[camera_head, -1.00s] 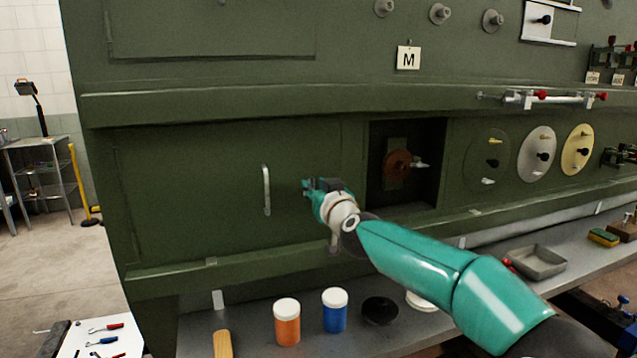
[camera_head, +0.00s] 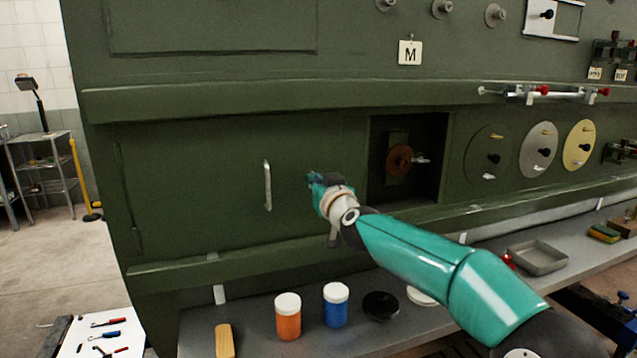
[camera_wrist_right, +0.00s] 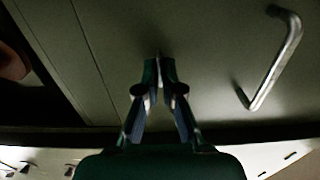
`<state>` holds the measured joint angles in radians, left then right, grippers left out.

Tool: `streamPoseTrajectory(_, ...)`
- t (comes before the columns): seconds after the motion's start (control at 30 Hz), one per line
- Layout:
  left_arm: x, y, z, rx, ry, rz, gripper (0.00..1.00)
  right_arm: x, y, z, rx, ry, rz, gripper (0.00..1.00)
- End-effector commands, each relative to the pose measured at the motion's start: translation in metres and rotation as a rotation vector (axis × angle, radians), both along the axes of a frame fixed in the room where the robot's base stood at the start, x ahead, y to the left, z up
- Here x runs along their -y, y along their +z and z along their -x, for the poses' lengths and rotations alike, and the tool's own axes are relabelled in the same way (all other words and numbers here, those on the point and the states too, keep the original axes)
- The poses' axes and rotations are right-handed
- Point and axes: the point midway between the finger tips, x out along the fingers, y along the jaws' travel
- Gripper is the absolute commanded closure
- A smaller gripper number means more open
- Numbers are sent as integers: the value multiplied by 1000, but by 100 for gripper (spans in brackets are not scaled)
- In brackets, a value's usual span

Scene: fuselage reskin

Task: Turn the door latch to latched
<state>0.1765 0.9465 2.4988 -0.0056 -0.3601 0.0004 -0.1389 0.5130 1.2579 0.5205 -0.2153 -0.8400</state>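The green door panel (camera_head: 215,190) is closed flush in the fuselage side, with a pale vertical bar handle (camera_head: 267,186); the handle also shows in the wrist view (camera_wrist_right: 275,62). My right gripper (camera_head: 312,181) is at the panel's right part, between the handle and the dark square opening. In the wrist view my right gripper's fingers (camera_wrist_right: 159,72) are nearly together against the panel, closed around a small thin piece that looks like the door latch. The latch is mostly hidden by the fingers, so its angle cannot be read. My left gripper is not in view.
A dark square opening (camera_head: 436,185) with a rust-brown round part (camera_head: 399,160) lies right of the gripper. A shelf below bears an orange jar (camera_head: 288,318), a blue jar (camera_head: 336,306), a dark dish (camera_head: 381,306) and a grey tray (camera_head: 538,259).

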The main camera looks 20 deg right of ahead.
Motion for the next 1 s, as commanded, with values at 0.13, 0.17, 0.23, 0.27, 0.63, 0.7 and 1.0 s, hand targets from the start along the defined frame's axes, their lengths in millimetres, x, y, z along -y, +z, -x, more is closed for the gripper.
streamPoseTrajectory(0.13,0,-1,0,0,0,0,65,1,0,0,1,-4,-47,100)
streamPoseTrajectory(0.17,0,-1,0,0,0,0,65,1,0,0,1,-4,-60,100)
streamPoseTrajectory(0.23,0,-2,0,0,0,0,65,1,0,0,0,-4,-97,100)
streamPoseTrajectory(0.27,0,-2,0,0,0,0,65,1,0,0,-1,-3,-117,100)
streamPoseTrajectory(0.63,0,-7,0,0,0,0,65,2,-1,0,-12,-4,-434,100)
streamPoseTrajectory(0.7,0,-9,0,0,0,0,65,2,-1,0,-14,-4,-501,100)
streamPoseTrajectory(1.0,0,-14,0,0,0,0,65,3,-2,0,-24,-3,-787,100)
